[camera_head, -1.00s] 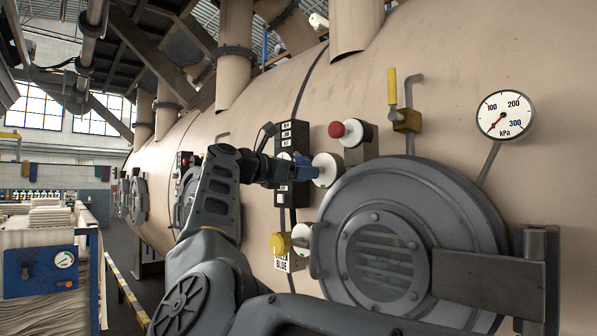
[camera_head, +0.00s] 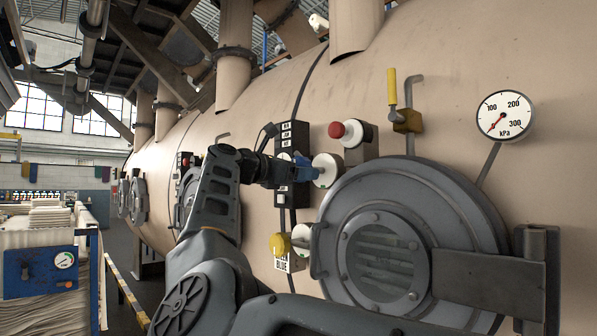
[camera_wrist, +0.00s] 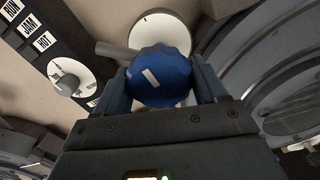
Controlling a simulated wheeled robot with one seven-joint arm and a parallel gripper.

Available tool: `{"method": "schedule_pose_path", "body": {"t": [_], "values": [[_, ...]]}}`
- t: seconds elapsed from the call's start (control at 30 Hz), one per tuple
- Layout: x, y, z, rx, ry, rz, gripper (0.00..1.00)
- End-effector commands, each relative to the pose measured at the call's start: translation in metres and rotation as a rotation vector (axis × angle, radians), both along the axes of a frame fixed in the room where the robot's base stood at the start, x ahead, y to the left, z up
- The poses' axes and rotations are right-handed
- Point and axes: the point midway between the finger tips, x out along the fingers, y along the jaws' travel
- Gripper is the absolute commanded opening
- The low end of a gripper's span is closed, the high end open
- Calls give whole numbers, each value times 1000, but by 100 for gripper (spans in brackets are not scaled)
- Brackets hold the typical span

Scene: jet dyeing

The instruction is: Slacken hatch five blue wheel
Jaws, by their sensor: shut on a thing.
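The blue wheel (camera_wrist: 160,76) fills the middle of the wrist view, a round knob with a white bar mark on its face. My gripper (camera_wrist: 163,92) is shut on it, one finger on each side. Behind the wheel is a white round plate (camera_wrist: 162,32). In the head view my gripper (camera_head: 293,171) reaches the blue wheel (camera_head: 302,173) from the left, and the white plate (camera_head: 326,170) is just right of it. The large round grey hatch (camera_head: 345,205) with its glass window is below and right. My fingers partly hide the wheel there.
A red knob (camera_head: 337,130) is above right, a yellow knob (camera_head: 280,244) below left. A black label panel (camera_head: 292,138) stands behind my gripper. A yellow-handled valve (camera_head: 393,88) and a kPa gauge (camera_head: 505,115), its needle at the low end, are at right.

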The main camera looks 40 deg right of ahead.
Motion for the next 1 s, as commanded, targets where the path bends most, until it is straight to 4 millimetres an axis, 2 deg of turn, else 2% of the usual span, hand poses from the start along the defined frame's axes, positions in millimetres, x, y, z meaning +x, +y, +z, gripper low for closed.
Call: {"method": "schedule_pose_path", "body": {"t": [0.03,0.93,0.97,1.0], "values": [[0,0,-5,7,2,-3,41],[0,0,-5,7,1,-3,41],[0,0,-5,7,1,-3,73],[0,0,-5,7,1,-2,77]]}}
